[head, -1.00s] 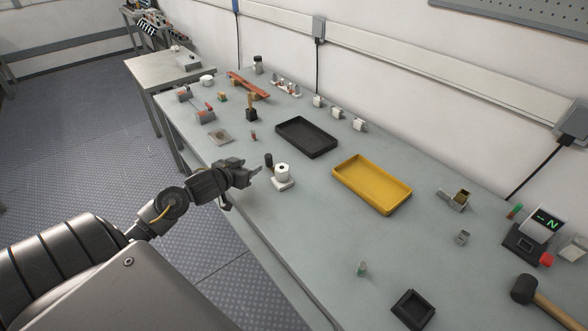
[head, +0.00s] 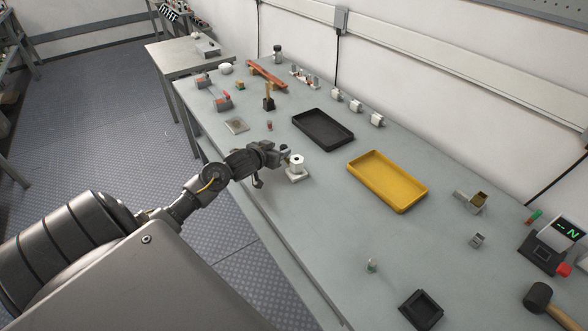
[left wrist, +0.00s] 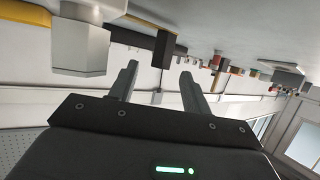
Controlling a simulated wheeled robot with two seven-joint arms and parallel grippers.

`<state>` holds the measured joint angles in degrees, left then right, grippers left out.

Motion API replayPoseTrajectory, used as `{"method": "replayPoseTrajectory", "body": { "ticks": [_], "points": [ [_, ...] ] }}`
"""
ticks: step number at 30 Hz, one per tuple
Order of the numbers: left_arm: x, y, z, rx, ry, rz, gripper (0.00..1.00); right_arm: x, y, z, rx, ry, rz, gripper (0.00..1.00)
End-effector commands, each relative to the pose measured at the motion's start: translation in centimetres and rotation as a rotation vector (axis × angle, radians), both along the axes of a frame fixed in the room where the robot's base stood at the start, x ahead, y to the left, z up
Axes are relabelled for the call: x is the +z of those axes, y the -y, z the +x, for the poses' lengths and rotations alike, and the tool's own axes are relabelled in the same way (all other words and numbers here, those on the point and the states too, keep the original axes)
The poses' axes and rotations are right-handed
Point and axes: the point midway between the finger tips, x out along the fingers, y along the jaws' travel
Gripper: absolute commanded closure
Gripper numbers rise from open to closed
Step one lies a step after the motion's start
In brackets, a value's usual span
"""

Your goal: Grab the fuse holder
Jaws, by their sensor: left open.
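A white round piece with a dark hole on a white base (head: 296,172) stands on the table's near-left side. It may be the fuse holder, but I cannot be sure. My left gripper (head: 280,156) is open and empty just left of it in the head view. In the left wrist view, where the table is at the top, both fingers (left wrist: 158,82) are spread. A pale block (left wrist: 80,45), probably the same white piece, shows left of the fingers, outside the gap. A dark post (left wrist: 163,45) shows beyond the gap. My right gripper is not in view.
A black tray (head: 352,141) and a yellow tray (head: 417,203) lie to the right. A mallet (head: 538,294), a display unit (head: 543,252) and an open black box (head: 437,309) are at the lower right. The table between the gripper and the box is mostly clear.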

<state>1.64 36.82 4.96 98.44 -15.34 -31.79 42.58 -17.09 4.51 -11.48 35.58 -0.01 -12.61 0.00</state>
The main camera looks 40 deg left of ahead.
Motion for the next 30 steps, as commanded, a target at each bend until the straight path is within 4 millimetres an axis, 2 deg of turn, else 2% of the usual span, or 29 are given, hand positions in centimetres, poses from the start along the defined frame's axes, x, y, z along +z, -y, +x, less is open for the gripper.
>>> {"method": "replayPoseTrajectory", "body": {
  "ticks": [3,6,15,26,30],
  "points": [
    [-0.6,-0.3,1.8,0.002,0.001,-0.001,0.52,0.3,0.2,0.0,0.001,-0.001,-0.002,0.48],
    [-1.1,-0.4,2.7,0.003,0.0,-0.001,0.52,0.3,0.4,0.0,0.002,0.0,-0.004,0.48],
    [-1.4,-0.4,3.1,0.001,0.001,0.0,0.52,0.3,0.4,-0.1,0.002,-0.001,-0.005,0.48],
    [-1.3,-0.5,3.1,0.001,0.0,-0.001,0.98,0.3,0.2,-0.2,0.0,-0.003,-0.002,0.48],
    [-1.3,-0.5,3.1,0.001,0.0,-0.001,1.0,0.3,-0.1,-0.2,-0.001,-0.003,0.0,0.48]
  ]
}}
